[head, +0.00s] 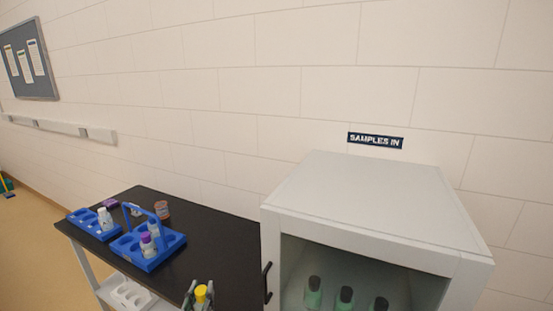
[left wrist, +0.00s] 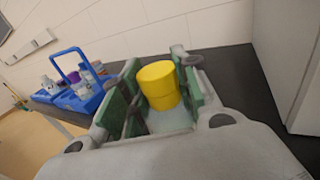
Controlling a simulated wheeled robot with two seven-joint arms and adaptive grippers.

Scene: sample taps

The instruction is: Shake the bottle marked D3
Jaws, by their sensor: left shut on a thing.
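My left gripper (head: 199,296) is at the bottom of the head view, over the front of the black table. It is shut on a yellow-capped bottle (head: 201,292). In the left wrist view the bottle's yellow cap (left wrist: 159,84) stands up between the green-padded fingers of the left gripper (left wrist: 160,100). The bottle's body is mostly hidden by the fingers, and no D3 marking can be read. My right gripper is not in view.
A blue carrier (head: 152,257) with bottles and a blue rack (head: 85,222) stand on the black table (head: 215,245). A white cabinet (head: 375,205) with several dark-capped green bottles is to the right. A white tray (head: 131,295) sits on the lower shelf.

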